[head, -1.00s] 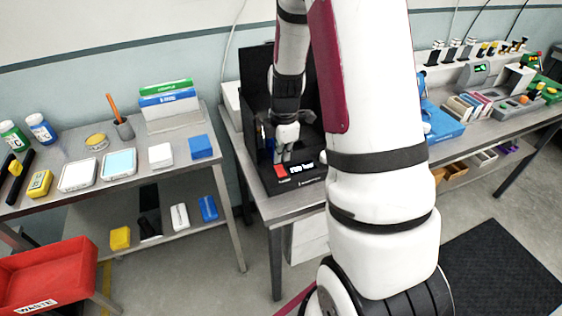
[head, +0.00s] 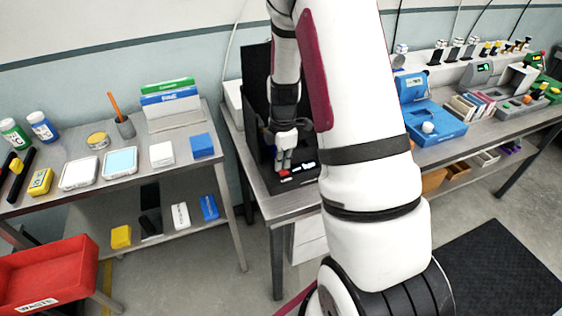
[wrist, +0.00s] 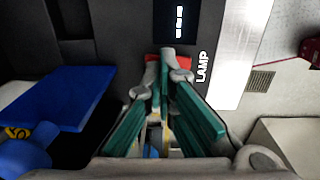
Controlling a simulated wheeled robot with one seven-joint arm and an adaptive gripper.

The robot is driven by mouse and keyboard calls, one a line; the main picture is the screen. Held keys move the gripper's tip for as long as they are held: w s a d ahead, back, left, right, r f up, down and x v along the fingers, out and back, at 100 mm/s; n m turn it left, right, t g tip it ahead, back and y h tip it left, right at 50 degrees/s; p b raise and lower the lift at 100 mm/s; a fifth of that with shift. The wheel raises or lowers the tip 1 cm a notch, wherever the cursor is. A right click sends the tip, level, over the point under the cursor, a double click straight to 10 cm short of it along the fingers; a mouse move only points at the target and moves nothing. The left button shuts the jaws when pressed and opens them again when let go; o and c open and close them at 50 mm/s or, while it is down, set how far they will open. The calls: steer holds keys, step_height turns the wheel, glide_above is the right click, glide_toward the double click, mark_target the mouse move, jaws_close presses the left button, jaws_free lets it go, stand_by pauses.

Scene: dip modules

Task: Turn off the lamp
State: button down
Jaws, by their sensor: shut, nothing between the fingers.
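A black booth-like unit (head: 256,95) stands on the bench in the middle of the head view. A red switch (head: 284,173) sits on its front panel, with a small lit white display (head: 308,166) beside it. In the wrist view the red switch (wrist: 182,62) lies next to the white word LAMP (wrist: 202,67). My gripper (head: 283,164) is shut and empty, with its fingertips (wrist: 168,62) right at the red switch and partly covering it. I cannot tell whether they touch it. The lamp's light source is not visible.
A blue block (wrist: 62,97) lies beside the fingers in the wrist view. The left bench (head: 75,203) holds trays, bottles and boxes, with a red waste bin (head: 45,270) in front.

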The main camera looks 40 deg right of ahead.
steer(key=shift+w+d+f+g, duration=0.1)
steer(key=shift+f+g, duration=0.2)
steer(key=shift+f, duration=0.1)
steer(key=shift+s+a+p, duration=0.25)
steer(key=shift+s+p, duration=0.3)
steer(key=shift+s, duration=0.3)
step_height(320, 180, up, 15)
steer(key=w, duration=0.1)
steer(key=shift+w+d+f+p, duration=0.15)
steer(key=shift+w+d+p, duration=0.05)
steer(key=shift+w+p, duration=0.15)
